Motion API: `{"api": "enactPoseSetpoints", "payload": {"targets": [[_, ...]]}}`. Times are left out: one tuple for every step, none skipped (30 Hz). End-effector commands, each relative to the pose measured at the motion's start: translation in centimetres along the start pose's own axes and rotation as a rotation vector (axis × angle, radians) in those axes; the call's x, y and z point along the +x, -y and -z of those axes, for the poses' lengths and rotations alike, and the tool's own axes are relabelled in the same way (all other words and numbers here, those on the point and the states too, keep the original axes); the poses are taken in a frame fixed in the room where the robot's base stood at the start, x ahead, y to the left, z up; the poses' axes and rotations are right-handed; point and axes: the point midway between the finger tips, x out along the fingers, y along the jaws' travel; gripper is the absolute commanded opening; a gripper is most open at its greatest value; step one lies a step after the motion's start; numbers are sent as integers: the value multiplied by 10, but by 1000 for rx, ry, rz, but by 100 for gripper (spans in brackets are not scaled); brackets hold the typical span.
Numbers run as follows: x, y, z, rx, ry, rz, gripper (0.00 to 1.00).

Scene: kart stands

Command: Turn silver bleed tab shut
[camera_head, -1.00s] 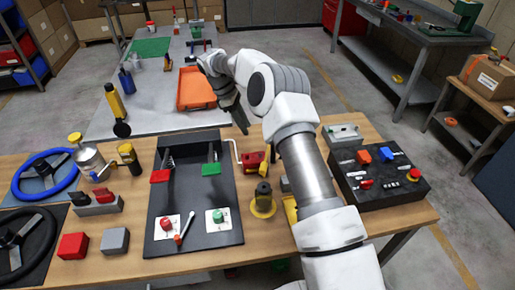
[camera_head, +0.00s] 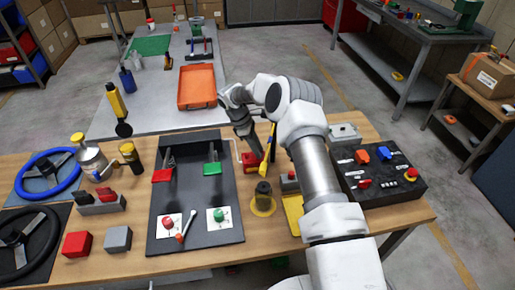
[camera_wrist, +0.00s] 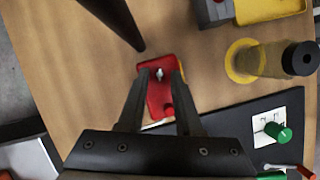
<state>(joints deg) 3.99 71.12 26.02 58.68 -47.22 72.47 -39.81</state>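The silver tab (camera_wrist: 159,74) is a small upright piece on a red block (camera_wrist: 160,103) in the wrist view. The red block (camera_head: 251,160) also shows in the head view, at the back right of the wooden table beside the black panel, partly hidden by my gripper. My gripper (camera_wrist: 161,76) is open, with one finger on each side of the tab in the wrist view. I cannot tell whether either finger touches it. In the head view my gripper (camera_head: 258,152) points down at the block.
A yellow-based cylinder (camera_head: 263,197) stands in front of the block. The black panel (camera_head: 195,232) with red and green knobs lies to the left. A black switch box (camera_head: 388,187) sits at the right. A dark bar (camera_wrist: 118,22) shows near the fingers in the wrist view.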

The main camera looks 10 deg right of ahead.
Motion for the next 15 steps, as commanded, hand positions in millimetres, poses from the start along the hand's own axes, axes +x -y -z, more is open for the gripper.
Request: {"api": "enactPoseSetpoints", "payload": {"targets": [[0,0,0,0,0,0,25],[0,0,0,0,0,0,19],[0,0,0,0,0,0,12],[0,0,0,0,0,0,7],[0,0,0,0,0,0,1],[0,0,0,0,0,0,0],[0,0,0,0,0,0,0],[0,0,0,0,0,0,0],[0,0,0,0,0,0,0],[0,0,0,0,0,0,0],[0,0,0,0,0,0,0],[0,0,0,0,0,0,0],[0,0,0,0,0,0,0],[0,0,0,0,0,0,0],[0,0,0,0,0,-1,0]]}}
